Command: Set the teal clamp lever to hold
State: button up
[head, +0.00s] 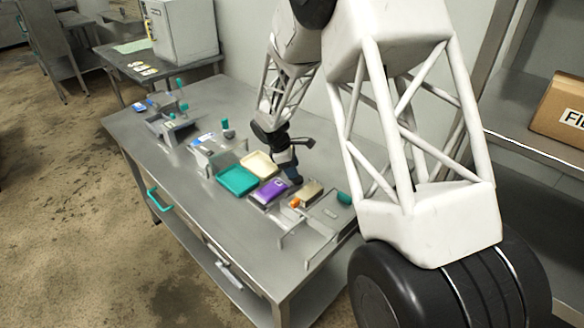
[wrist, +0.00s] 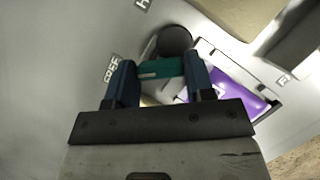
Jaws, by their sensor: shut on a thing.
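The teal clamp lever (wrist: 160,69) shows in the wrist view as a short teal bar running crosswise between the two blue fingers of my gripper (wrist: 160,78). My gripper is shut on it. A dark round part (wrist: 174,40) lies just beyond the bar. A printed FREE label (wrist: 112,68) is beside the left finger, and a partly cut-off label starting with H (wrist: 143,4) is at the top edge. In the head view my gripper (head: 288,172) is low over the bench behind the purple item; the lever there is hidden.
On the metal bench (head: 190,222) are a teal tray (head: 237,181), a cream tray (head: 260,164), a purple item (head: 268,192) and a tan block (head: 309,191) close to my gripper. Small fixtures with teal parts stand farther left. The bench's front left is clear.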

jog(key=m, duration=0.2)
jog(key=m+g, duration=0.1)
jog(key=m, duration=0.1)
jog(key=shift+m+g+y, duration=0.3)
jog(key=m+g+y, duration=0.1)
jog(key=m, duration=0.3)
jog(key=shift+w+d, duration=0.1)
jog(key=m, duration=0.2)
jog(key=m+g+y, duration=0.1)
jog(key=m, duration=0.2)
jog(key=shift+y, duration=0.3)
jog(key=shift+d+m+g+y, duration=0.1)
jog(key=shift+m+g+y, duration=0.4)
jog(key=shift+m, duration=1.3)
jog(key=o, duration=0.9)
jog(key=shift+w+r+t, duration=0.1)
jog(key=shift+t, duration=0.2)
